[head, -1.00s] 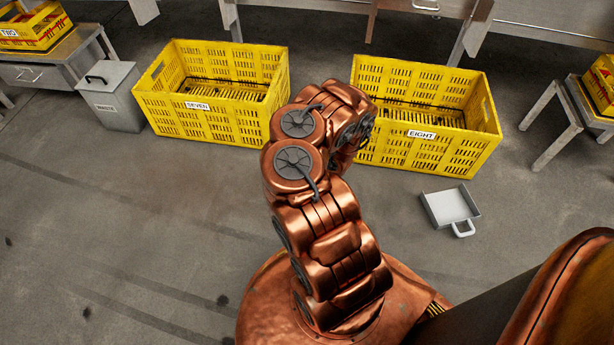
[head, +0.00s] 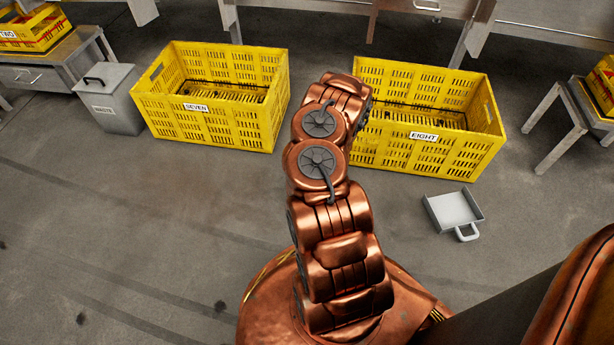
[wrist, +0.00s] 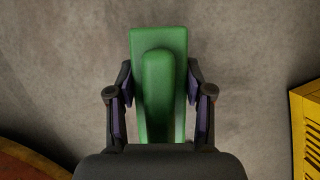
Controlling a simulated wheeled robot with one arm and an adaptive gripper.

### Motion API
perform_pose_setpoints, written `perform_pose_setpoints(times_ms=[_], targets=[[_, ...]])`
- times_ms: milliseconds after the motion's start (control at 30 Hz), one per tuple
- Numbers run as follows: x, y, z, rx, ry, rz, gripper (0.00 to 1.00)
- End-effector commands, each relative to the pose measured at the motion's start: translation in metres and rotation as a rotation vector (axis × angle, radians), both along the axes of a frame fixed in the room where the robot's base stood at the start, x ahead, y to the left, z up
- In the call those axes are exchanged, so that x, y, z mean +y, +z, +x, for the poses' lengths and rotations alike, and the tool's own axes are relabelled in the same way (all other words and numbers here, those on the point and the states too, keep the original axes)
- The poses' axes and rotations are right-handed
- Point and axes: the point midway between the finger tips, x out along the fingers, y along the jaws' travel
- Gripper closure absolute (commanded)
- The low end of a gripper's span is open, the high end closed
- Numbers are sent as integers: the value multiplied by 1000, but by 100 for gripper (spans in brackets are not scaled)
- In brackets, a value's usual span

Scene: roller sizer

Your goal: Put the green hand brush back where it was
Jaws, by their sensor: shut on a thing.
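The green hand brush (wrist: 158,80) is in the wrist view, between the two fingers of my gripper (wrist: 160,100). My gripper is shut on it, with the dark finger pads against its sides. Grey floor shows behind the brush. In the head view my copper arm hides the gripper and the brush. A grey dustpan (head: 453,211) with a loop handle lies on the floor to the right of my arm, in front of the crate marked EIGHT.
Yellow crates marked SEVEN (head: 205,126) and EIGHT (head: 415,151) stand on the floor ahead. A grey waste bin (head: 117,107) stands left of SEVEN. Metal stands hold crates at both sides. The floor at left is clear. A yellow crate edge (wrist: 308,130) shows in the wrist view.

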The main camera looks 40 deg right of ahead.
Motion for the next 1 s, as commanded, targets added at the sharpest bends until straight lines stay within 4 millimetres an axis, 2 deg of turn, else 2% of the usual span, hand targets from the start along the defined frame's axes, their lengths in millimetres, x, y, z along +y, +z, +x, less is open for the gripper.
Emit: perform_pose_setpoints(times_ms=[800, 1000], targets=[[-46, -5, 36, -2, 1, -5, 92], [-50, -6, 41, 0, 2, -2, 92]])
